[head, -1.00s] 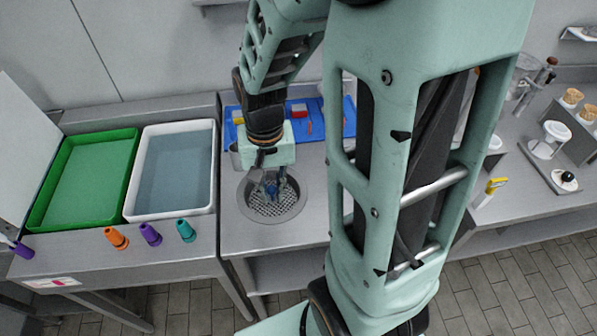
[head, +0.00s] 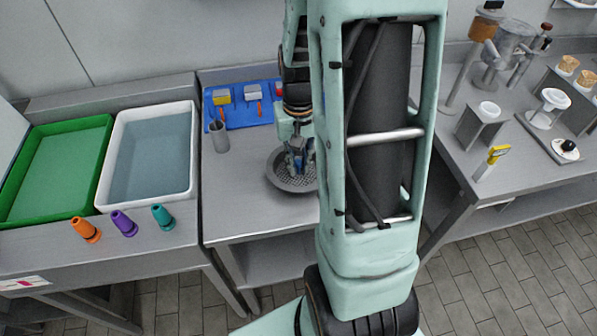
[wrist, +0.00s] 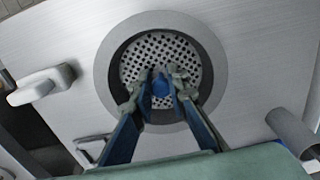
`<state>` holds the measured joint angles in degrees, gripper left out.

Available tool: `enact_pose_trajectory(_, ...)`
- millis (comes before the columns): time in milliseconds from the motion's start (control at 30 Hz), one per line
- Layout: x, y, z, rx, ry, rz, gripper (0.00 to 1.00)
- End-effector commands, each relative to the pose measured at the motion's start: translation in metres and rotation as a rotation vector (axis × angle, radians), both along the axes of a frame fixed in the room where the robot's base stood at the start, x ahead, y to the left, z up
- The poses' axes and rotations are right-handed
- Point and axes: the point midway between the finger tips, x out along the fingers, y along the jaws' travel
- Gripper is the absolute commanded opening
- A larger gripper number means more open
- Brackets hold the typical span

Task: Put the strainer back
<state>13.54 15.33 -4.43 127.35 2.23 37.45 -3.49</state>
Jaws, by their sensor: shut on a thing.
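The strainer (head: 280,178) is a round grey dish with a perforated middle and a wide rim. In the head view it is over the middle table, partly hidden behind my arm. My gripper (head: 297,160) is above its centre, pointing down. In the wrist view the strainer (wrist: 160,48) lies under my gripper (wrist: 162,84), whose fingers are shut on a blue knob at its centre. I cannot tell how far the strainer is above the table top.
A grey cup (head: 219,138) holding tools stands left of the strainer. A blue tray (head: 240,117) with small items lies behind. Further left are a white tub (head: 192,170), a green tub (head: 60,130) and several coloured cones (head: 122,223). Lab apparatus (head: 510,60) fills the right bench.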

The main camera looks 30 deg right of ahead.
Motion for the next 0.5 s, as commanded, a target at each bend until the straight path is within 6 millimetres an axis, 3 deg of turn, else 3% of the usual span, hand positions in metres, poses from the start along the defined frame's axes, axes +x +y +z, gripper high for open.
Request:
enact_pose_trajectory(33,-0.0002,0.0004,-0.0131,0.000,0.001,0.000,0.00)
enact_pose_trajectory(100,-0.0002,0.0004,-0.0187,0.000,0.001,0.000,0.00)
enact_pose_trajectory(500,-0.0002,0.0006,-0.0215,0.000,0.001,0.001,0.00)
